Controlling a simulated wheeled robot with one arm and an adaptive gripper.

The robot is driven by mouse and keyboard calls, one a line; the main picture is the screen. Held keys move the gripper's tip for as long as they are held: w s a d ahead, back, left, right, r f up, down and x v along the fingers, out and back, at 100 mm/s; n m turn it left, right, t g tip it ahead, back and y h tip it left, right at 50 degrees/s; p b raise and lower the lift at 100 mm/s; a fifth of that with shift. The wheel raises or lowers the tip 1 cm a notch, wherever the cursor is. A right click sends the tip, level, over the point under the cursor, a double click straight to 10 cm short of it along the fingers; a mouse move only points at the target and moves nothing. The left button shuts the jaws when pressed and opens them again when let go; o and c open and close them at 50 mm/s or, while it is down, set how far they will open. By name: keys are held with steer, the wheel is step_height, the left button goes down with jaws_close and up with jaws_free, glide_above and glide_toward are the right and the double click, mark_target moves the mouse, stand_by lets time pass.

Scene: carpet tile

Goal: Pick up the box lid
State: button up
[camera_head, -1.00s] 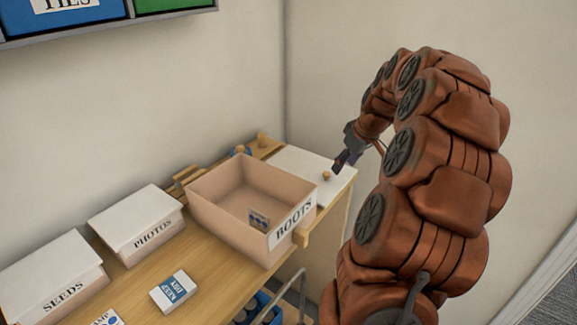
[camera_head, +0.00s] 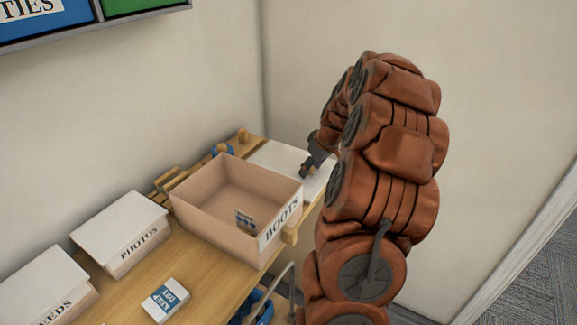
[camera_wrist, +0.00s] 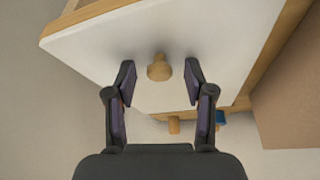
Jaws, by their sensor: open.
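The box lid (camera_head: 272,158) is a flat white panel lying on the shelf behind the open BOOTS box (camera_head: 222,232). In the wrist view, the white lid (camera_wrist: 215,45) fills the upper middle, with a round wooden knob (camera_wrist: 159,67) on it. My gripper (camera_wrist: 160,74) is open, with one finger on each side of the knob and gaps between; I cannot tell its height over the lid. In the head view, my gripper (camera_head: 306,170) is over the lid's right part and hides the knob.
The wooden shelf (camera_head: 200,267) also holds a closed PHOTOS box (camera_head: 120,232), a SEEDS box (camera_head: 45,285) at lower left and a small KEEP DRY carton (camera_head: 166,299). Wooden pegs and a blue item (camera_head: 222,150) stand behind the BOOTS box. A wall is close behind.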

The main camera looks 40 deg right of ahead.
steer(key=shift+f, duration=0.1)
steer(key=shift+c, duration=0.3)
jaws_close()
